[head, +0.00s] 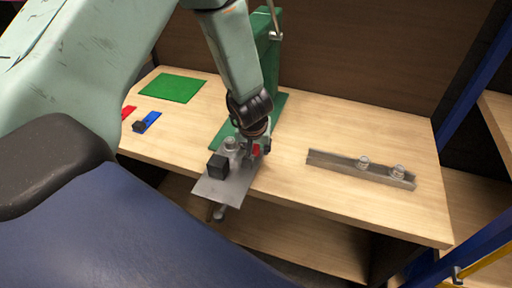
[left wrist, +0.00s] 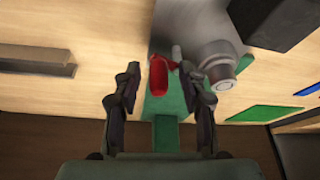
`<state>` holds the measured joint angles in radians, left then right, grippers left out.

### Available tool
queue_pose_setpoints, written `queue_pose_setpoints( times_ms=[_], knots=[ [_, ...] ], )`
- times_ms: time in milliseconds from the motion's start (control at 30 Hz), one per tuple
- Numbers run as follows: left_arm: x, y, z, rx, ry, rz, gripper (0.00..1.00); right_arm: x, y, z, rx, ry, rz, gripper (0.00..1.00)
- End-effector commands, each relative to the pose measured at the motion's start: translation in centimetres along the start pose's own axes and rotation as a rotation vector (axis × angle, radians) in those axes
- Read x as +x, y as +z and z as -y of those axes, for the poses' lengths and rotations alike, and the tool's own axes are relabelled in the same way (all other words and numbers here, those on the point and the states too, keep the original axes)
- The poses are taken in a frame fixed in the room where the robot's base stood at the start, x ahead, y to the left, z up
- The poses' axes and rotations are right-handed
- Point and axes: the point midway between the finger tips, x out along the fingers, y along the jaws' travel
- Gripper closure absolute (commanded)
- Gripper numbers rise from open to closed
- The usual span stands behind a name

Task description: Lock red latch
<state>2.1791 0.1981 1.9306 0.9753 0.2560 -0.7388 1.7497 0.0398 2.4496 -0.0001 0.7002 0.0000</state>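The red latch (left wrist: 158,76) shows in the left wrist view between the two fingers of my left gripper (left wrist: 160,82), just past their tips. The fingers stand apart on either side of it, and I see no contact. In the head view my left gripper (head: 257,148) points down at the latch, and only a small red bit (head: 256,150) shows beside it. A grey metal plate (head: 222,190) with a round knob (head: 231,144) and a black block (head: 217,166) is beside the gripper. A green base (head: 222,137) lies under it. My right gripper is not in view.
A green upright (head: 268,60) stands behind the gripper. A metal rail (head: 335,163) with two knobs lies to the right on the wooden table (head: 290,125). A green mat (head: 173,87), a blue piece (head: 152,118) and a red piece (head: 127,112) lie to the left.

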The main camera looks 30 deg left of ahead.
Motion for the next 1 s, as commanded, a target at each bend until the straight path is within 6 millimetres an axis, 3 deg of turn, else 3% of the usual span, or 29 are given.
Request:
queue_pose_setpoints(
  times_ms=[133, 600, 867, 1000],
  knots=[
    [0.0, -0.1, -0.1, 0.0, 0.0, 0.0, 0.59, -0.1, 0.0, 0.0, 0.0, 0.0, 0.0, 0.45],
    [0.0, -0.1, 0.0, 0.0, -0.001, 0.002, 0.99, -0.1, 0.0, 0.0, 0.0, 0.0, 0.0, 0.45],
    [0.0, -0.1, -0.1, -0.001, -0.001, 0.001, 1.0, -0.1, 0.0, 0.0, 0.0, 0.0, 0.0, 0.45],
    [-0.2, -0.2, 0.0, -0.026, -0.015, 0.002, 1.0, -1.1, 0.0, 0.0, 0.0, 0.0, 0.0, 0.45]
  ],
)
